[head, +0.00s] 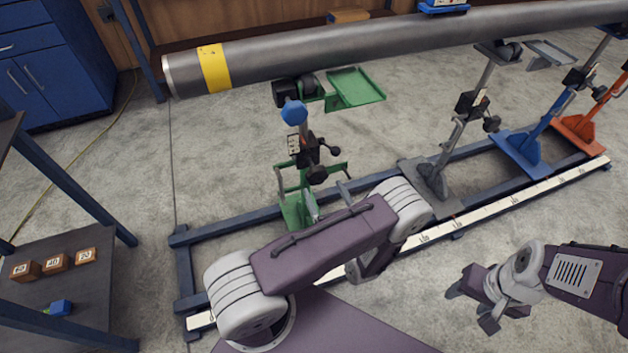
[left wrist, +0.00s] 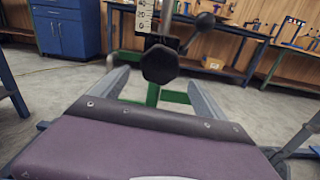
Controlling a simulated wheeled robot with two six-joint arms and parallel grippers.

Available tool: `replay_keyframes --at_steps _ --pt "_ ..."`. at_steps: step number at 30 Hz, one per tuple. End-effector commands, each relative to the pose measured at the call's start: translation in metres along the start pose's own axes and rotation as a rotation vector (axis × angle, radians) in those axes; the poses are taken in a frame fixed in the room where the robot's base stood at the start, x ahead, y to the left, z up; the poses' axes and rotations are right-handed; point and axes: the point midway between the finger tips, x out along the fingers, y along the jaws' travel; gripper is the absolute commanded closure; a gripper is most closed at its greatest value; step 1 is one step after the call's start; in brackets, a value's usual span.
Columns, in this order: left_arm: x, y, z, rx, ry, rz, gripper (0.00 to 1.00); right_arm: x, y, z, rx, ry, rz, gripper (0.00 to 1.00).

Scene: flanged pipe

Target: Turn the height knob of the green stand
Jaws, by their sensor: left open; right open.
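The green stand (head: 291,208) stands on the blue rail frame, with a green tray at its top. A black faceted knob (head: 317,174) sits on its upright beside a numbered scale. The left wrist view shows this knob (left wrist: 160,64) nearly centred, with a ball-ended lever (left wrist: 205,22) at its upper right. My left gripper (head: 328,198) is open in front of the stand. Its two fingers lie left and right of the knob in the wrist view, slightly below it; contact is not visible. My right gripper (head: 472,308) is open and empty at the lower right.
A long grey pipe (head: 400,42) with a yellow band runs above the stands. Grey (head: 428,180), blue (head: 520,150) and orange (head: 577,130) stands are to the right. A shelf (head: 85,300) with numbered blocks is at left. A blue octagonal piece (head: 294,112) tops the green stand's front.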

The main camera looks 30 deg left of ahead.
Motion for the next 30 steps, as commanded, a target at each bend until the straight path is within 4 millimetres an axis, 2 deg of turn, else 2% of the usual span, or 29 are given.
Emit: replay_keyframes --at_steps 5,12,18,27,28,30 --pt "0.008 0.0 0.001 0.0 -0.001 0.001 0.16 0.001 0.0 0.0 0.0 0.0 0.0 0.46" --pt "0.058 0.002 0.0 -0.002 0.0 0.008 0.16 0.013 0.0 0.001 0.0 0.0 0.0 0.46" --pt "0.086 0.001 0.001 -0.001 0.0 0.004 0.16 0.019 0.0 0.002 0.0 0.0 0.0 0.46" --pt "0.091 0.001 0.002 0.001 0.001 0.002 0.16 0.019 0.0 0.002 0.0 0.0 0.0 0.46" --pt "0.091 0.001 0.002 0.001 0.001 0.002 0.19 0.019 0.0 0.002 0.0 0.0 0.0 0.46" --pt "0.091 0.001 0.002 0.001 0.001 0.002 0.38 0.019 0.0 0.002 0.0 0.0 0.0 0.46"
